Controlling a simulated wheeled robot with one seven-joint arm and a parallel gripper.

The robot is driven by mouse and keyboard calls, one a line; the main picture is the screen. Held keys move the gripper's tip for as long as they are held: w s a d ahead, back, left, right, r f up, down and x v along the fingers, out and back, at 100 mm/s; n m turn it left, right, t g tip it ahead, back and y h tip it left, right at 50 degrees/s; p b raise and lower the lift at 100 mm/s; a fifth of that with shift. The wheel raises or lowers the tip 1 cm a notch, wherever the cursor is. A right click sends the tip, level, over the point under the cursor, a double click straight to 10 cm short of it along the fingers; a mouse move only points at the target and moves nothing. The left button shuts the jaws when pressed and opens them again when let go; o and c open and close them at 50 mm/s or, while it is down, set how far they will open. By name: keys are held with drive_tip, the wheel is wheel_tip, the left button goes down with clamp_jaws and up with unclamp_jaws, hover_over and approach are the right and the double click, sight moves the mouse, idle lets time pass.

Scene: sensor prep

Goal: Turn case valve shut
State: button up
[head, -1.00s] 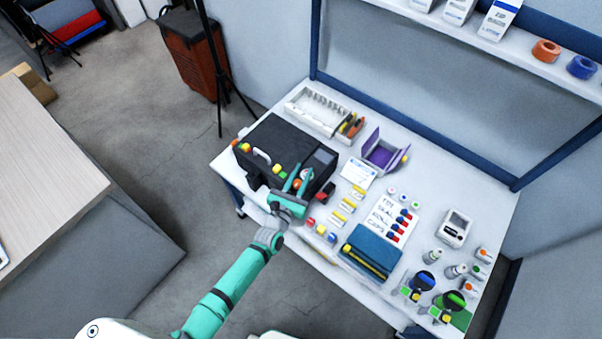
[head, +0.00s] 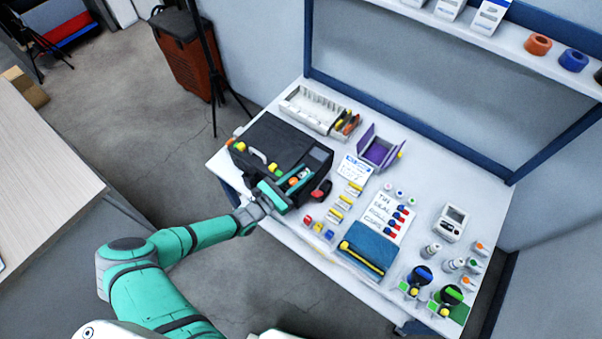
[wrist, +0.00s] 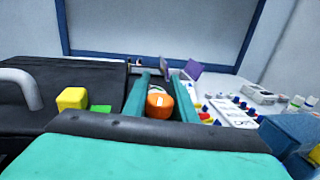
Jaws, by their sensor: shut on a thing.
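The black case (head: 270,133) sits at the left end of the white table, with a pale handle and coloured knobs along its front. My gripper (head: 297,178) is at the case's front right and is shut on the orange valve knob (head: 293,182). In the wrist view the orange knob (wrist: 158,104), with a white mark on it, lies between the two teal fingers (wrist: 161,84). The case's black top (wrist: 85,72) fills the left of that view. The knob's lower part is hidden by my gripper.
A yellow knob (wrist: 72,98) and a green block (wrist: 100,109) stand left of my fingers. A purple open box (head: 378,150), a white label sheet (head: 383,215) and a blue pouch (head: 368,247) lie to the right.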

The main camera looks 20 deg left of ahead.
sight(290, 184)
drive_tip(key=shift+s+d+f+m+g+h, duration=0.15)
drive_tip(key=shift+m+g+h, duration=0.3)
drive_tip(key=shift+h, duration=0.25)
drive_tip(key=o, duration=0.8)
drive_tip(key=shift+c, duration=0.2)
drive_tip(key=v, duration=1.1)
drive_tip(key=shift+d, duration=0.1)
